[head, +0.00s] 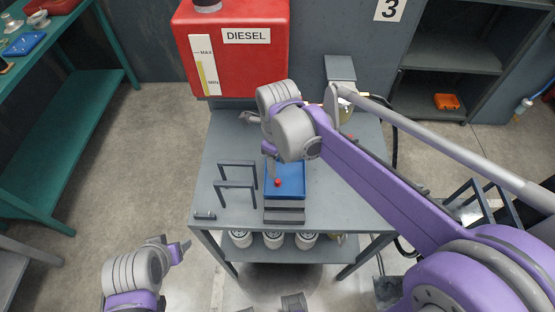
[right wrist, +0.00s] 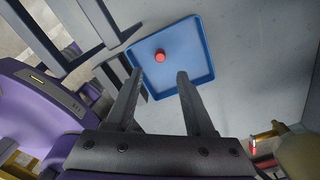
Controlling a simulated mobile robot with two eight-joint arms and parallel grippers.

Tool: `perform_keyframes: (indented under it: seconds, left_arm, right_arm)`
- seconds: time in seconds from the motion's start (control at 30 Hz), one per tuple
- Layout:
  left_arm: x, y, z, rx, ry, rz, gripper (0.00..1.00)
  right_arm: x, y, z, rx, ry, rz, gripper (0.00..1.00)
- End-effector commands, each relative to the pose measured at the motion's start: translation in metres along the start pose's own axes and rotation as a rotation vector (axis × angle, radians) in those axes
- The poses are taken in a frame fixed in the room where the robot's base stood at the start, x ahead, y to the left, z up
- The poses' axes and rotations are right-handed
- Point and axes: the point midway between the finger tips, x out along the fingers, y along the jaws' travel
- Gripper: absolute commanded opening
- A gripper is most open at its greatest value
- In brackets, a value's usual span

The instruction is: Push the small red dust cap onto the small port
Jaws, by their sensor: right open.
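The small red cap (head: 278,183) lies in a blue tray (head: 293,193) on the grey bench. In the right wrist view the red cap (right wrist: 160,56) lies beyond the fingertips, roughly in line with the gap between them, in the blue tray (right wrist: 203,50). My right gripper (right wrist: 157,80) is open and empty; in the head view its fingers (head: 273,168) point down over the tray. My left gripper (head: 181,250) is off the bench's front left; its jaw opening is unclear. I cannot pick out the small port for certain.
The red diesel tank (head: 240,70) stands behind the bench (head: 230,140). Grey upright frames (head: 236,185) stand left of the tray. A grey-topped unit with a pale bowl (head: 345,105) is at the back right. White canisters (head: 273,240) sit on the lower shelf.

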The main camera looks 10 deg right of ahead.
Motion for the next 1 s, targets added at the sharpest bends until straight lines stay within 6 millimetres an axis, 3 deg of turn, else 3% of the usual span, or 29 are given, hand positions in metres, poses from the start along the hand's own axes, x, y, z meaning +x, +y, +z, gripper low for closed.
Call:
perform_keyframes:
  seconds: [0.6, 1.0]
  left_arm:
    - [0.038, 0.000, 0.033, 0.000, -0.024, 0.000, 0.66]
    - [0.044, 0.000, 0.038, 0.000, -0.026, 0.000, 0.66]
  right_arm:
    - [0.065, 0.000, 0.000, 0.000, 0.000, 0.000, 0.54]
    - [0.076, 0.000, 0.000, 0.000, -0.001, -0.001, 0.54]
